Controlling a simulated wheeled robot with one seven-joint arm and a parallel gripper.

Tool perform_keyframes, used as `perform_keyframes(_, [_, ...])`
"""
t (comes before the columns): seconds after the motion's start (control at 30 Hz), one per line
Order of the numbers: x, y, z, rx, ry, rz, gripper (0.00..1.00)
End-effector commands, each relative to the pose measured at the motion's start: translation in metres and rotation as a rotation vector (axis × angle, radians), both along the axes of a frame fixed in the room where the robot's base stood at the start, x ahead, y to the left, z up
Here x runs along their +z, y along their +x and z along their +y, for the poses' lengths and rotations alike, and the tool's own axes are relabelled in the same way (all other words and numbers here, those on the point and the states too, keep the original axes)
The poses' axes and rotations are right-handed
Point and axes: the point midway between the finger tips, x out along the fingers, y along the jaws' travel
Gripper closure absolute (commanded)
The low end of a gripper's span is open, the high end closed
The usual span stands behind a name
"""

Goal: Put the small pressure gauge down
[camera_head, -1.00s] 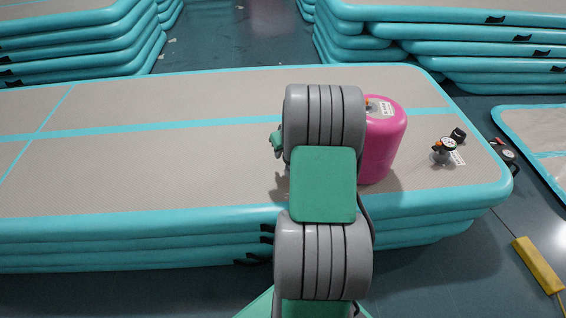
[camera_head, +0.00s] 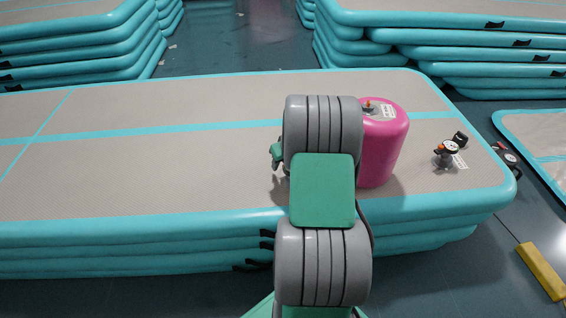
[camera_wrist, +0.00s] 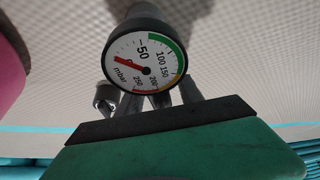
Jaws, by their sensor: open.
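A small pressure gauge (camera_wrist: 146,57) with a white dial, a red needle and a coloured edge band shows close up in the wrist view. My gripper (camera_wrist: 155,98) is open, its grey fingers just below the dial. Whether a finger touches the gauge cannot be told. In the head view my arm hides this gauge and most of my gripper; only a small green part shows at the arm's left side. Another gauge with a black-rimmed dial (camera_head: 446,149) stands on the right end of the grey-topped inflatable track (camera_head: 150,175).
A pink cylinder (camera_head: 384,145) stands on the track just right of my arm; a pink edge (camera_wrist: 10,65) shows in the wrist view. Another dial device (camera_head: 508,159) lies at the track's right edge. A yellow bar (camera_head: 541,271) is on the floor. The track's left part is clear.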

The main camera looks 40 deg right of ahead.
Motion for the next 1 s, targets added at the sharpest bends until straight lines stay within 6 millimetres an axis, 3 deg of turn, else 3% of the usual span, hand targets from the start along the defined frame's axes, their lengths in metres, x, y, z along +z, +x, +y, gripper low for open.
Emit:
perform_keyframes(0.17, [0.010,-0.001,0.000,0.000,-0.001,-0.002,0.57])
perform_keyframes(0.6, [0.104,-0.039,0.008,-0.001,-0.001,-0.002,0.57])
perform_keyframes(0.83, [0.116,-0.045,0.011,0.001,0.001,0.001,0.57])
perform_keyframes(0.93, [0.126,-0.041,0.041,0.026,0.005,0.013,0.57])
perform_keyframes(0.97, [0.132,-0.040,0.060,0.040,0.009,0.022,0.57])
perform_keyframes(1.0, [0.142,-0.041,0.092,0.062,0.015,0.038,0.57])
